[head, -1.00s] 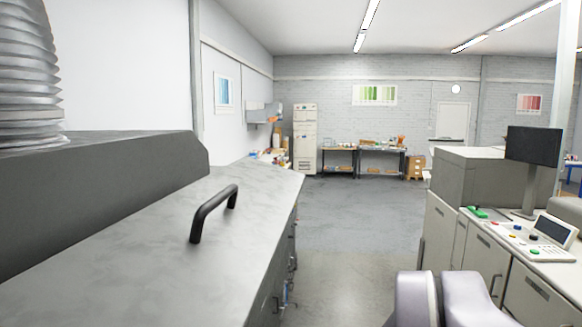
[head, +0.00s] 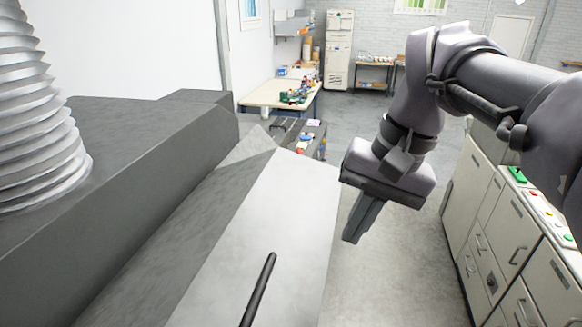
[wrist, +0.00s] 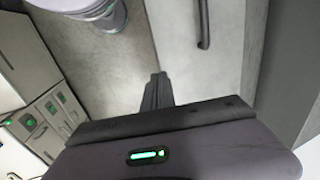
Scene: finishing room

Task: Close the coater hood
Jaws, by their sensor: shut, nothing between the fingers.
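The coater hood (head: 283,205) is a grey sloping panel at the left, with a lighter face on its right side and a darker strip beside it. A black bar handle (head: 260,288) is fixed to the light face, its lower end cut off by the frame. The handle also shows at the top of the wrist view (wrist: 203,25). My gripper (head: 352,238) points down just right of the panel's edge in the picture, apart from the handle. Its fingers (wrist: 158,78) are together and empty. How far the hood stands open I cannot tell.
A ribbed duct (head: 40,120) rises from the dark housing (head: 150,160) behind the hood. Cabinets (head: 490,235) with drawers and coloured buttons line the right. A bench (head: 265,95) with small items stands beyond. Clear floor (head: 385,285) lies between machine and cabinets.

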